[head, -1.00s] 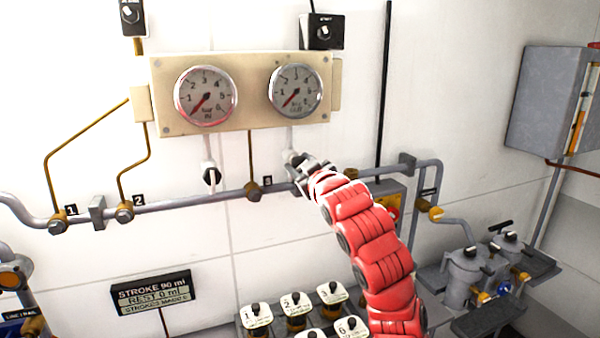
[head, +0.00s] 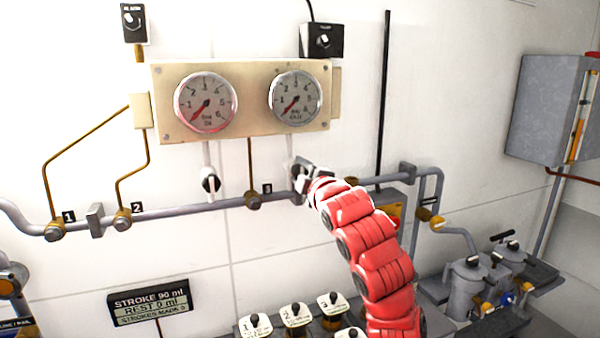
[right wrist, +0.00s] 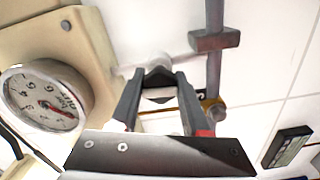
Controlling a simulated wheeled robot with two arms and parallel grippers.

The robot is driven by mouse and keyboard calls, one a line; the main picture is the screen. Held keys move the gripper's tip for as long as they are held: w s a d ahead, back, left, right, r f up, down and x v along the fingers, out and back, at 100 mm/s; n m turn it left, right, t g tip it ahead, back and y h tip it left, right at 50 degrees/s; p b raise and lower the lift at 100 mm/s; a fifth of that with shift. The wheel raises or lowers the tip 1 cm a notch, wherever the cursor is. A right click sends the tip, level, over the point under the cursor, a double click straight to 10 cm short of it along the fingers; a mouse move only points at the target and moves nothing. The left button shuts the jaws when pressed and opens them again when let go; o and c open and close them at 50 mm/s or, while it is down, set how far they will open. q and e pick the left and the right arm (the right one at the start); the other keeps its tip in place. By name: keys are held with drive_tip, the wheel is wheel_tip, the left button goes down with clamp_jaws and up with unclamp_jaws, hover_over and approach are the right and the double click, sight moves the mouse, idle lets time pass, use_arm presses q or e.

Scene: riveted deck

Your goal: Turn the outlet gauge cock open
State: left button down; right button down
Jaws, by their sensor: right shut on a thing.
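The outlet gauge (head: 295,97) is the right round dial on the cream panel; its red needle points to the lower left. A round dial also shows at the left of the right wrist view (right wrist: 45,98). The outlet gauge cock (right wrist: 158,82) sits between the two fingers of my right gripper (right wrist: 160,98), which is shut on it. In the head view my right gripper (head: 302,174) is below the outlet gauge and mostly hides the cock, so its handle angle is hard to tell. My left gripper is not in view.
The inlet gauge (head: 206,102) is on the same panel, with its own cock (head: 210,183) below. A grey pipe (head: 180,206) runs along the wall under both. A stroke display (head: 150,302) and several numbered knobs (head: 295,318) are lower down. A grey cabinet (head: 550,105) hangs at right.

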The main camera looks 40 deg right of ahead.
drive_tip(key=shift+f+n, duration=0.1)
drive_tip(key=shift+n, duration=0.5)
drive_tip(key=shift+c, duration=1.9)
unclamp_jaws()
drive_tip(key=shift+s, duration=0.3)
drive_tip(key=b+v, duration=0.7)
drive_tip(key=v, duration=0.9)
drive_tip(key=shift+s, duration=0.4)
drive_tip(key=shift+a, duration=0.1)
